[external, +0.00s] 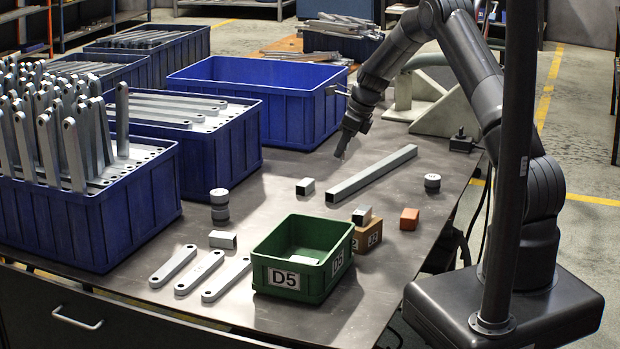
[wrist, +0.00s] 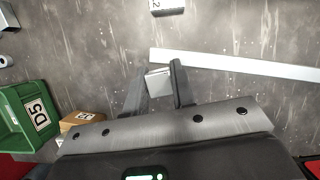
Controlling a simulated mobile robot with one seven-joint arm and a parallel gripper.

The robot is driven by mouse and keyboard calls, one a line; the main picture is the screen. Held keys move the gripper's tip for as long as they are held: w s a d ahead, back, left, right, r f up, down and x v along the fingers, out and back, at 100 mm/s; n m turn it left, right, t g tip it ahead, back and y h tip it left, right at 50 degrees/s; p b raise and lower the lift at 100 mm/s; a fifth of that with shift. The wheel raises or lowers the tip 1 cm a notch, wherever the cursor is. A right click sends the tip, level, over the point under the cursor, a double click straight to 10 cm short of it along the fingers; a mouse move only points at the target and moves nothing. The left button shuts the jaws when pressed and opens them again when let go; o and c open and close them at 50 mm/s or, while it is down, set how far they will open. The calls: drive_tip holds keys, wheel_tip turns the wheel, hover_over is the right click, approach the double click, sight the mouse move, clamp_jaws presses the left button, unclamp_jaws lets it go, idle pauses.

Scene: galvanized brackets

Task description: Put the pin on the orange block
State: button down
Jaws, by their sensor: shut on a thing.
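The orange block (external: 409,219) lies on the table, right of the cardboard box, in the external view. I do not make it out in the wrist view. My gripper (external: 342,156) is above the table, behind and left of the orange block, near the long square tube. In the wrist view my gripper (wrist: 160,86) is shut on a small pale grey metal piece (wrist: 159,82), which I take to be the pin. Its lower part and full shape are hidden. The held piece is too small to make out clearly in the external view.
The long square tube (external: 372,173) and a short tube (external: 305,186) lie nearby. A cardboard box (external: 368,238) bearing a grey piece (external: 362,215) stands beside the green D5 bin (external: 290,279). Blue crates (external: 215,140) fill the left.

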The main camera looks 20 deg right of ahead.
drive_tip(key=s+d+r+n+g, duration=0.1)
drive_tip(key=s+d+n, duration=0.2)
drive_tip(key=s+d, duration=0.45)
drive_tip(key=s+d+r+n+g+y, duration=0.15)
drive_tip(key=s+d, duration=0.35)
drive_tip(key=s, duration=0.6)
drive_tip(key=s+d+r+n, duration=0.1)
drive_tip(key=s+d+n, duration=0.2)
drive_tip(key=s+d, duration=0.45)
hover_over(404, 214)
drive_tip(key=d, duration=0.2)
drive_tip(key=shift+h, duration=0.25)
wheel_tip(404, 214, down, 7)
drive_tip(key=shift+a+f, duration=0.1)
drive_tip(key=shift+f, duration=1.95)
drive_tip(key=shift+f, duration=0.2)
drive_tip(key=c, duration=1.2)
unclamp_jaws()
drive_tip(key=shift+r, duration=0.1)
